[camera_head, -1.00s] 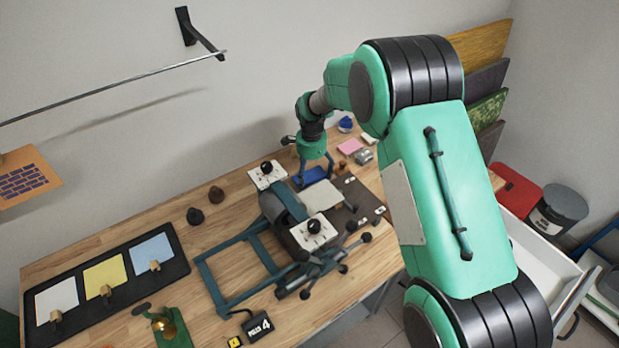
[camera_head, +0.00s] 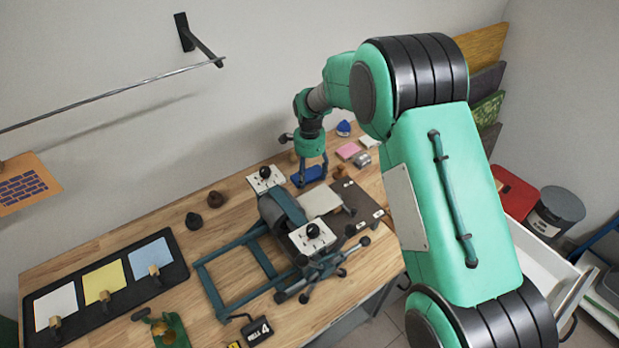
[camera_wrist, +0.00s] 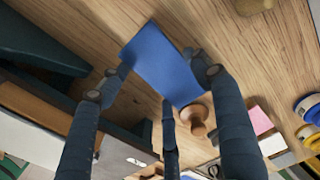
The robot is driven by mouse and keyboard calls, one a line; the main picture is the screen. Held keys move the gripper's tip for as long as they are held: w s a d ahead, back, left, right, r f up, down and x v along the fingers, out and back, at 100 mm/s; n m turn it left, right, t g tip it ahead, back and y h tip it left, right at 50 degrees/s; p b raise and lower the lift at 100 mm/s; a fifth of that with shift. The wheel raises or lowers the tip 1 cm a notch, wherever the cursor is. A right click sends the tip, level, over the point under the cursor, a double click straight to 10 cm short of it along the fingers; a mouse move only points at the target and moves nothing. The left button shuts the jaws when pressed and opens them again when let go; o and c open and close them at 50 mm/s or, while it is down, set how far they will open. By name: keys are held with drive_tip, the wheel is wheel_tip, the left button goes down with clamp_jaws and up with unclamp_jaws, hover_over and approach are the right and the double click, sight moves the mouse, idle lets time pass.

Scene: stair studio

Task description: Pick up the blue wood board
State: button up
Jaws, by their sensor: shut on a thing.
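The blue wood board (camera_wrist: 160,65) is a flat blue rectangle, and in the wrist view it lies between the fingertips of my gripper (camera_wrist: 155,80). The fingers touch it on two opposite sides. In the head view the board (camera_head: 308,176) shows at the back of the workbench, behind the press, with my gripper (camera_head: 310,172) pointing down onto it. My gripper is shut on it. I cannot tell whether the board is clear of the bench top.
The press (camera_head: 290,225) with white plates and black knobs stands close in front. A wooden knob (camera_wrist: 197,118), a pink pad (camera_head: 348,150) and a blue-capped item (camera_head: 344,128) are nearby. A black tray (camera_head: 178,268) with colored sheets lies left.

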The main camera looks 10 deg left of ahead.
sight(310, 177)
wheel_tip(310, 177, up, 7)
drive_tip(key=shift+r+p, duration=0.1)
drive_tip(key=shift+p, duration=0.5)
